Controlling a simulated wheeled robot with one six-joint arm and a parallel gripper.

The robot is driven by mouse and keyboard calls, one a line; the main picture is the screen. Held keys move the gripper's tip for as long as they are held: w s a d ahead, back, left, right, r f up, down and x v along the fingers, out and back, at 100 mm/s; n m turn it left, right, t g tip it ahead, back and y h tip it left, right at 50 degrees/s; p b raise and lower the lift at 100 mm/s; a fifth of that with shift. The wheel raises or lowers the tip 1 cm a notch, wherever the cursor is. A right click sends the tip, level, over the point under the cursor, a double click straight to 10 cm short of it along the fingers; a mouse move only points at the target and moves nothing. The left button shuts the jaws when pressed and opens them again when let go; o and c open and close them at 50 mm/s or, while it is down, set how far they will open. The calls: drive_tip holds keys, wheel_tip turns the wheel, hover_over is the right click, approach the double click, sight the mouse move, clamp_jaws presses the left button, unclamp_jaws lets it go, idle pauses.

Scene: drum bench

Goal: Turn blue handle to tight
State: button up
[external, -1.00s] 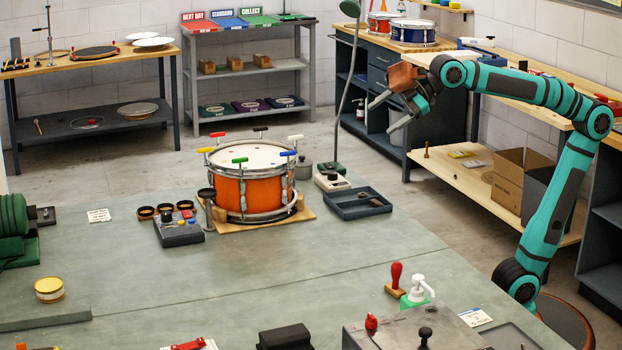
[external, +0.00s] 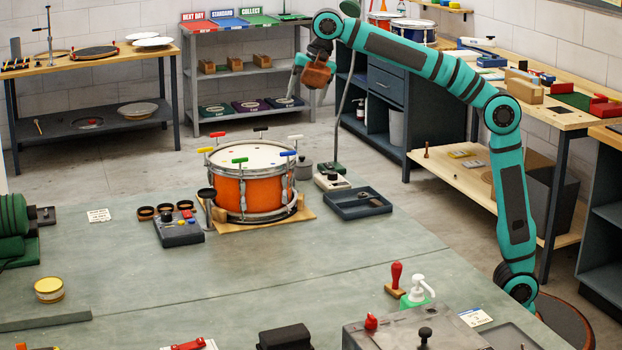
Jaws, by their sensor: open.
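An orange drum (external: 240,193) stands upright on a wooden board (external: 262,220) on the bench. Coloured T-handles stand around its rim. The blue handle (external: 288,153) is at the right side of the rim, beside a white one (external: 296,137). Red, green, yellow and black handles also show. Which way the blue handle is set is too small to tell. My gripper (external: 293,90) is open and empty, pointing down, above and a little behind the drum's right side. It is well apart from the blue handle.
A tall lamp stem (external: 347,95) rises right of the drum, close to my arm. A dark blue tray (external: 361,204) and a grey control box (external: 180,230) flank the drum.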

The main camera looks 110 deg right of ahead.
sight(288, 152)
drive_tip(key=w+d+f+n+g+y, duration=0.1)
drive_tip(key=w+d+f+n+g, duration=0.2)
drive_tip(key=d, duration=0.6)
drive_tip(key=f, duration=1.6)
drive_tip(key=shift+s+a+f, duration=0.15)
drive_tip(key=shift+s+f, duration=0.1)
drive_tip(key=shift+f, duration=0.15)
drive_tip(key=c, duration=1)
drive_tip(key=shift+o, duration=0.2)
